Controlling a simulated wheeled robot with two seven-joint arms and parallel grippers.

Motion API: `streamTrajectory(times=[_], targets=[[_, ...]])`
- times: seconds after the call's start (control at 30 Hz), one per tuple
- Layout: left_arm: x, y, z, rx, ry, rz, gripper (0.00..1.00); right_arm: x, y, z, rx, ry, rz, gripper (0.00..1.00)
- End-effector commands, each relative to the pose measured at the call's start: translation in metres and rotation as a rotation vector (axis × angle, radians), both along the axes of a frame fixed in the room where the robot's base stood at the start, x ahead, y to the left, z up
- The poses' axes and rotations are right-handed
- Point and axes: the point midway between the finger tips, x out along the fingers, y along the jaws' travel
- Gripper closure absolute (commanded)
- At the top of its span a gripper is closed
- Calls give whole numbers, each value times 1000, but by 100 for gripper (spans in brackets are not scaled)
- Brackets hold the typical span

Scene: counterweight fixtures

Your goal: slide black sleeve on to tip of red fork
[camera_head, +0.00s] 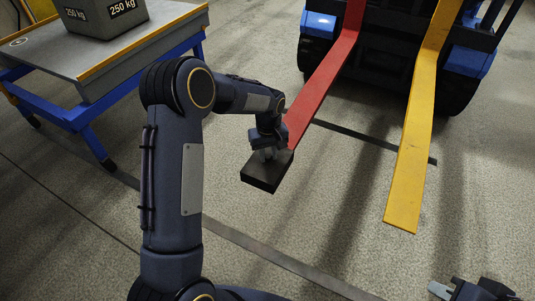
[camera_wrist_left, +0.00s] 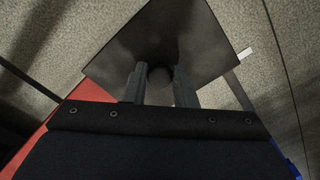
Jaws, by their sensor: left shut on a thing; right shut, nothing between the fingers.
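The black sleeve (camera_head: 262,180) is a dark, flat box-shaped piece at the near end of the red fork (camera_head: 325,76). My left gripper (camera_head: 270,153) is above the sleeve and shut on it. In the left wrist view the fingers (camera_wrist_left: 158,88) stand on both sides of a round dark knob on top of the sleeve (camera_wrist_left: 160,35). The red fork (camera_wrist_left: 72,108) shows at the left there, partly behind my gripper. The fork's tip meets the sleeve or lies just behind it; I cannot tell whether it is inside. My right gripper (camera_head: 474,291) is shut and empty at the bottom right.
A yellow fork (camera_head: 415,130) runs parallel at the right. Both forks come from a blue and black truck (camera_head: 470,60). A blue-framed table (camera_head: 110,62) with a grey 250 kg block (camera_head: 103,18) stands at upper left. The floor in front is clear.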

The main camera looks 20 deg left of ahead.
Motion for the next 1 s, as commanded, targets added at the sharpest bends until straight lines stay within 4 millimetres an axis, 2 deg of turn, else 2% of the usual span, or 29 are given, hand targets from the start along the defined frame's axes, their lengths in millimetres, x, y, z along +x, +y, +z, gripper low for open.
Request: streamTrajectory(times=[0.23, 0.87, 0.9, 1.0], targets=[[3, 0, 1, 1, -1, 0, 100, 0, 0, 1, 0, 0, 0, 100], [34, -2, 1, 0, 0, 1, 100, 0, 0, 12, 0, 0, 0, 100], [33, -2, 0, 0, 0, 1, 70, 0, 0, 11, 0, 0, 0, 100], [33, -2, 0, 0, 0, 1, 57, 0, 0, 10, 0, 0, 0, 100]])
